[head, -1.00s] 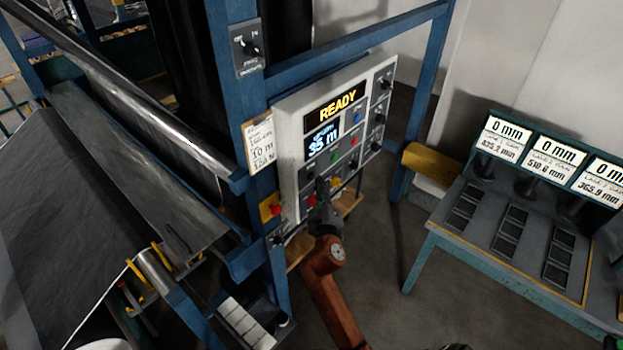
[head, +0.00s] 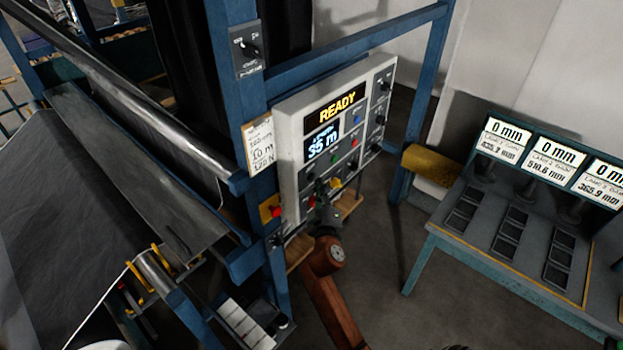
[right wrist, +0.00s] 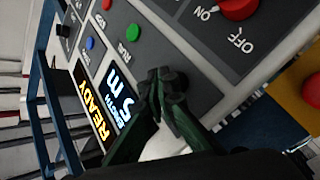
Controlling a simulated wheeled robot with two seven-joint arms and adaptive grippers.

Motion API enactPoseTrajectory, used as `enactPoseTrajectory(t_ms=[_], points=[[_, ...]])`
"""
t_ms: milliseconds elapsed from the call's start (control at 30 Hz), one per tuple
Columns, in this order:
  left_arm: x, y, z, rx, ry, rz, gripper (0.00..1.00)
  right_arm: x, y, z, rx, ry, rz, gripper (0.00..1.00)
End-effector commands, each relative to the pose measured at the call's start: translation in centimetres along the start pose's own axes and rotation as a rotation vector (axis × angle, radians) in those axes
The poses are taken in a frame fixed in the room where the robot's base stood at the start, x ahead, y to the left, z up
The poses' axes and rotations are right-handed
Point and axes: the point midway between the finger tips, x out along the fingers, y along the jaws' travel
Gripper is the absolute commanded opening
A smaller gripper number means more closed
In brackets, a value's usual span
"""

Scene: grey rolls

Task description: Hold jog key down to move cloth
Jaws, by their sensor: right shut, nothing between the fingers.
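The grey control panel (head: 289,125) hangs on the blue frame, with a lit READY display (head: 338,106) and a blue length display reading 35 m. My right gripper (head: 321,186) is shut and empty at the panel's lower part. In the right wrist view its closed fingertips (right wrist: 166,82) are at a dark plate of the panel, below the green RUN button (right wrist: 133,32). The dark cloth (head: 60,215) lies sloped on the machine at left. My left gripper is not in view.
A red on/off switch (right wrist: 238,8) and a red knob on a yellow plate (head: 268,207) are close to the right gripper. A blue-green bench (head: 480,262) with several readouts stands at right. Open floor (head: 375,250) lies between machine and bench.

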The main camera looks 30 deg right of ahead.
Motion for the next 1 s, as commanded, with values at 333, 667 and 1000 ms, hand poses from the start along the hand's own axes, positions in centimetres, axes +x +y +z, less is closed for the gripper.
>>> enactPoseTrajectory(t_ms=[333,667,1000], points=[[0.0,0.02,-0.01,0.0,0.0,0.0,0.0,0.0,0.0,0.01,0.0,0.0,0.0,0.0],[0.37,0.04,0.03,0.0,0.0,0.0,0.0,0.53,-0.4,-0.35,0.001,0.0,0.0,0.0],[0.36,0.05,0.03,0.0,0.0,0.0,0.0,0.63,-0.42,-0.43,0.0,0.0,0.0,0.0]])
